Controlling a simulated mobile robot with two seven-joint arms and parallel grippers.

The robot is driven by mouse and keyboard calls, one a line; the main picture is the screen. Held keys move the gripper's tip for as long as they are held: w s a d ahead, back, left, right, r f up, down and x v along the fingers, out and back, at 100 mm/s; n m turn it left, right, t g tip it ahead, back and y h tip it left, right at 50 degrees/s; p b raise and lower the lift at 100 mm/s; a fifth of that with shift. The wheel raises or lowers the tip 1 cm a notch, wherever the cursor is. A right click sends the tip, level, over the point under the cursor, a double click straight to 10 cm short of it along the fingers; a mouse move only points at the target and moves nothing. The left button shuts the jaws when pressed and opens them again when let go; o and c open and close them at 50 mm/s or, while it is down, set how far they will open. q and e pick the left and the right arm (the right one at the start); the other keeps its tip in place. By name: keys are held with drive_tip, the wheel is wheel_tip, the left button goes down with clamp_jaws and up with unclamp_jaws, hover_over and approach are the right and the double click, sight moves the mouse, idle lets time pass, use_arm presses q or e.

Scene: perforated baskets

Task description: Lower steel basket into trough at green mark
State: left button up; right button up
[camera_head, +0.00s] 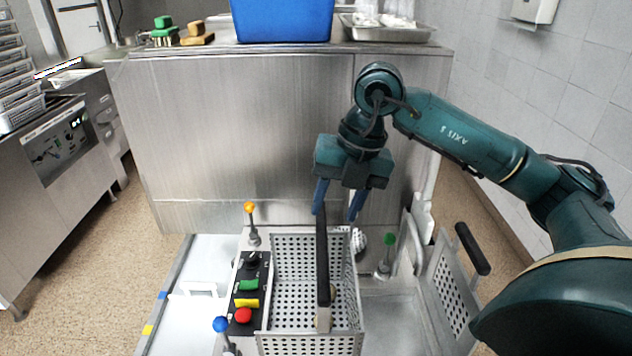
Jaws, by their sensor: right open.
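A perforated steel basket (287,343) with a tall black handle (322,268) stands upright at the bottom middle. Parts hang inside or behind it that I cannot make out. My right gripper (336,213) comes in from the right, pointing down with its two blue fingers apart. Its fingertips are near the top of the handle, and the left finger overlaps it in the picture. I cannot tell if they touch. A grey trough (391,308) lies right of the basket. A green knob (389,239) on a post stands at its back edge. My left gripper is not in view.
A second perforated basket (450,292) with a black handle hangs tilted at the trough's right. A control panel (247,300) with coloured buttons, a yellow-knobbed lever (250,208) and a blue-knobbed lever (221,325) stand left. A steel cabinet (235,130) blocks the back.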

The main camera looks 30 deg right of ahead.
sight(324, 241)
drive_tip(key=b+x, duration=0.3)
drive_tip(key=x, duration=0.1)
drive_tip(key=shift+s+f, duration=0.15)
drive_tip(key=shift+f, duration=0.15)
drive_tip(key=b+x, duration=0.3)
drive_tip(key=x, duration=0.1)
drive_tip(key=shift+a+f+b, duration=0.15)
drive_tip(key=shift+f+b, duration=0.25)
drive_tip(key=shift+f, duration=0.1)
drive_tip(key=shift+w+f, duration=0.1)
drive_tip(key=shift+w, duration=0.1)
clamp_jaws()
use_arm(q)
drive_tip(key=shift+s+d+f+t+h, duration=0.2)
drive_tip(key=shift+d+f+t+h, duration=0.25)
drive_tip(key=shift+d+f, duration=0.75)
